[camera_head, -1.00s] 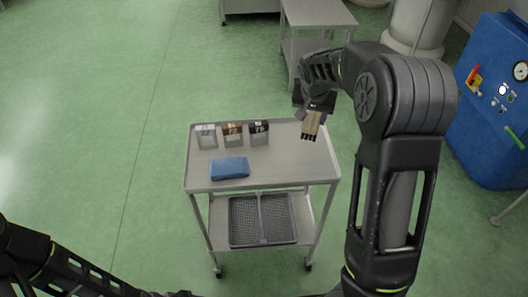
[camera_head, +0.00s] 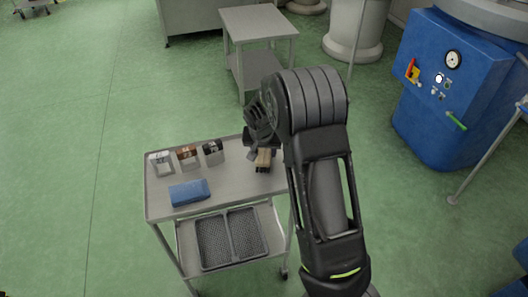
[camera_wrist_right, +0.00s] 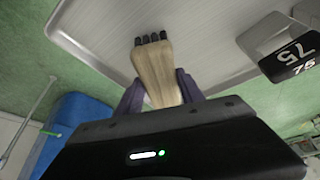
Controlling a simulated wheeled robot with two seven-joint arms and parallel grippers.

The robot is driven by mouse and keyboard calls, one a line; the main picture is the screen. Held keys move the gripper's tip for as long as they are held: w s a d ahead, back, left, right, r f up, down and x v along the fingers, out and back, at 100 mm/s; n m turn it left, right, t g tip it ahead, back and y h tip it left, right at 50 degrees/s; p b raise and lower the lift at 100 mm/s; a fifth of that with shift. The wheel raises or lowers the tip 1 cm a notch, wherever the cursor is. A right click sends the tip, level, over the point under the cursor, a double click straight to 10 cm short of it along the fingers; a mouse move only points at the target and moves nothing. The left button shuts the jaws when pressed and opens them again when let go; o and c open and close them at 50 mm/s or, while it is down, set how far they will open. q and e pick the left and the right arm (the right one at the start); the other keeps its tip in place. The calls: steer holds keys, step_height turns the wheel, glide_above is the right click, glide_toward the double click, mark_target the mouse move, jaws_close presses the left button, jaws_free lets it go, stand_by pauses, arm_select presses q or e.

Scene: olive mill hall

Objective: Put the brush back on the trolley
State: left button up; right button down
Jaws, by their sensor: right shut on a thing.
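A wooden brush (camera_head: 263,158) with dark bristle tufts is held in my right gripper (camera_head: 262,150), over the right part of the trolley's top (camera_head: 230,180). In the right wrist view the brush (camera_wrist_right: 153,68) points away from the jaws (camera_wrist_right: 160,92), its dark tufts at the far end, with the pale trolley top (camera_wrist_right: 200,40) behind it. I cannot tell whether the brush touches the trolley top. My left gripper does not show.
On the trolley top are a folded blue cloth (camera_head: 189,193) and several small labelled boxes, one with a black label (camera_head: 213,153). The lower shelf holds grey mesh trays (camera_head: 230,238). A grey side table (camera_head: 258,22) and a blue machine (camera_head: 450,85) stand behind.

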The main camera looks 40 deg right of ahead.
steer(key=shift+f, duration=0.5)
steer(key=shift+f, duration=0.1)
steer(key=c, duration=0.7)
jaws_free()
steer(key=shift+r, duration=0.2)
steer(key=v, duration=1.1)
steer(key=shift+s+a+r+b, duration=0.1)
steer(key=shift+s+r+b, duration=0.05)
steer(key=shift+r+b, duration=0.2)
